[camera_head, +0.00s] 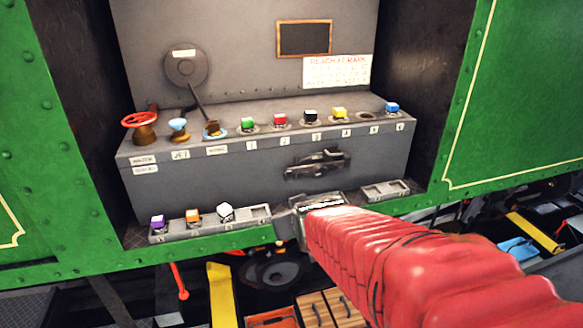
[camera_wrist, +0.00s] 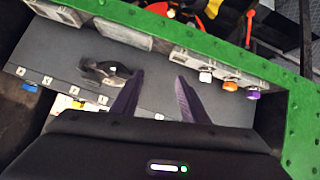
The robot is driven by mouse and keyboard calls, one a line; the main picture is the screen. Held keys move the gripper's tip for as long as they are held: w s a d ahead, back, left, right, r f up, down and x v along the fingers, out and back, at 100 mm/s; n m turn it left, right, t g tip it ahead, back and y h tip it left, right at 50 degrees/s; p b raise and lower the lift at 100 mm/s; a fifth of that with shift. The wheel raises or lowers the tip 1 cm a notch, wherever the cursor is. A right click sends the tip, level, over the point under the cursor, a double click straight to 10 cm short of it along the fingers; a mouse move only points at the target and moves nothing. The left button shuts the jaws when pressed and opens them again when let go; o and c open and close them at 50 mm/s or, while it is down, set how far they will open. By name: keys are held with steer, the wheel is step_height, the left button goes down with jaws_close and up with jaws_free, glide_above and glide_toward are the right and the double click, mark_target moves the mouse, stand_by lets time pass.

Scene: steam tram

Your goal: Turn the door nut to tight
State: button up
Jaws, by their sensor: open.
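A dark fitting with a raised lever-like part (camera_head: 318,163) sits on the grey front panel, and I cannot tell for sure that it is the door nut. It also shows in the wrist view (camera_wrist: 105,72), left of my fingers. My gripper (camera_wrist: 160,76) is open and empty, its two purplish fingers apart in front of the grey panel. In the head view my gripper (camera_head: 310,204) is at the end of my red-sleeved arm, below the fitting; its fingertips are hard to make out there.
The bench top (camera_head: 270,134) carries a red handwheel (camera_head: 140,120), a blue-topped knob (camera_head: 179,127), a lever (camera_head: 202,105) and several coloured cubes. A lower tray (camera_head: 258,214) holds purple, orange and white cubes. Green side walls (camera_head: 520,100) flank the recess.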

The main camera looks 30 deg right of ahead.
steer(key=w+d+f+t, duration=0.1)
steer(key=d+f+t, duration=0.1)
steer(key=d, duration=0.6)
steer(key=w+d+f+t, duration=0.2)
steer(key=d+t, duration=0.3)
steer(key=d, duration=0.4)
steer(key=shift+w+f+h, duration=0.3)
steer(key=shift+f+h, duration=0.1)
steer(key=shift+f, duration=0.45)
